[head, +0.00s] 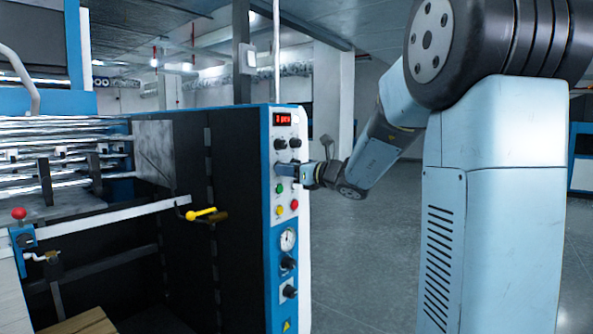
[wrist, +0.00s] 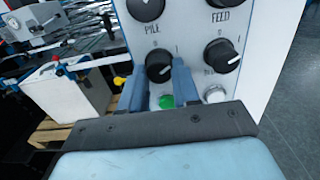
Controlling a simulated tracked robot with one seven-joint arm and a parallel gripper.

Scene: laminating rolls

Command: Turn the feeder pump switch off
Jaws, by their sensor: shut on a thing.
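A black rotary knob (wrist: 158,67) with 0 and I marks above it sits between my two blue fingers in the wrist view. My gripper (wrist: 155,88) is shut on this knob from both sides. The knob's label is hidden behind my gripper, so I cannot read whether it says feeder pump. A pale mark shows on the knob's face, but its exact setting is hard to tell. In the head view my gripper (head: 286,171) is against the blue-edged control panel (head: 269,230), and the held knob is hidden.
Above are the PILE knob (wrist: 145,8) and FEED knob (wrist: 222,3). Close on the right is another black knob (wrist: 221,55). A green button (wrist: 166,101) and a white button (wrist: 215,94) lie just below. Open floor (head: 365,260) lies right of the machine.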

